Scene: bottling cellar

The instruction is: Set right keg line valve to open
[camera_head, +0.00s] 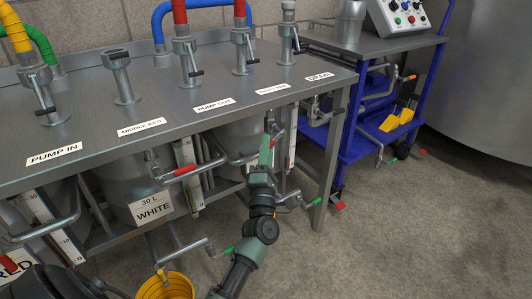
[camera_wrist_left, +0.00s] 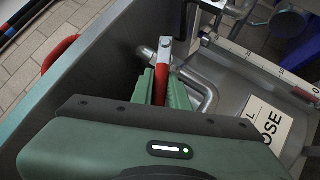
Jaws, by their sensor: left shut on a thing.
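My left gripper (camera_head: 267,146) is under the front right part of the steel bench, below the label at the right keg position. In the left wrist view its green jaws (camera_wrist_left: 162,88) are shut on a red-sleeved valve lever (camera_wrist_left: 161,82). The lever's bare metal end shows past the jaws, beside a bent steel pipe (camera_wrist_left: 204,88). A keg label ending in "OSE" (camera_wrist_left: 268,130) shows to the right. In the head view the gripper mostly hides this lever. My right gripper is not in view.
The steel bench top (camera_head: 90,105) overhangs the pipes. Other red-handled (camera_head: 186,170) and green-handled (camera_head: 231,250) valves stick out near my arm. A yellow bucket (camera_head: 166,288) stands at the bottom. A blue cart (camera_head: 352,145) is to the right.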

